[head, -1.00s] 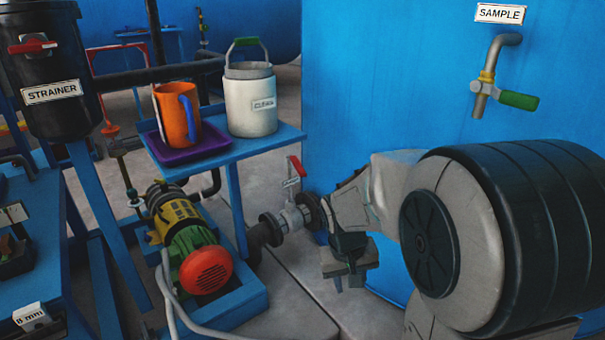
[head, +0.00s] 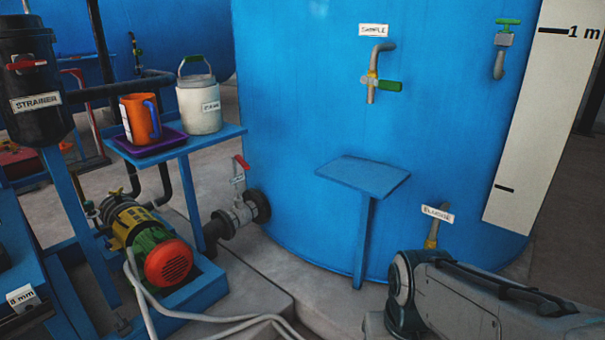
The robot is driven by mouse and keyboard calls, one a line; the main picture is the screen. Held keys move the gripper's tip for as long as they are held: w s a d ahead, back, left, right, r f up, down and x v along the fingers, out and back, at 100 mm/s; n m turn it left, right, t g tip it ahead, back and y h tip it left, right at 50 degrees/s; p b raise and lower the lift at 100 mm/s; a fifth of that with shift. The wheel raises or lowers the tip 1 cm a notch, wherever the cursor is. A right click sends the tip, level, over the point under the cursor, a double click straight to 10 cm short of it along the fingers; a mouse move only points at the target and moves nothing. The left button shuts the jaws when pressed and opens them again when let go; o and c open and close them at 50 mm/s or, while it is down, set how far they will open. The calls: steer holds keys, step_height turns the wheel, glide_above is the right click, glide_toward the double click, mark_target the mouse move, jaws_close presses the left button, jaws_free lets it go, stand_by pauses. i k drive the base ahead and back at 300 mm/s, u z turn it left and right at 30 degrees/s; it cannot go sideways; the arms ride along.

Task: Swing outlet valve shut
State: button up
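The outlet valve (head: 241,208) sits low on the pipe between the blue tank and the pump. Its red lever (head: 242,162) stands up from the valve body, tilted to the upper left, across the run of the pipe. A small white tag (head: 237,179) hangs below the red grip; its writing is too small to read. My gripper is out of view. Only a grey and dark part of my arm shows at the bottom right, well apart from the valve.
The blue tank (head: 300,110) carries a sample tap (head: 373,75) with a green handle. A blue stand (head: 363,176) is right of the valve. A pump (head: 150,245) and a table with an orange jug (head: 138,118) and white can (head: 199,103) are left. A hose (head: 215,318) crosses the floor.

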mark_target(239, 159)
steer(key=z, duration=0.45)
steer(key=k, duration=0.1)
steer(key=u, duration=1.3)
steer(key=i, duration=1.3)
steer(key=z, duration=0.3)
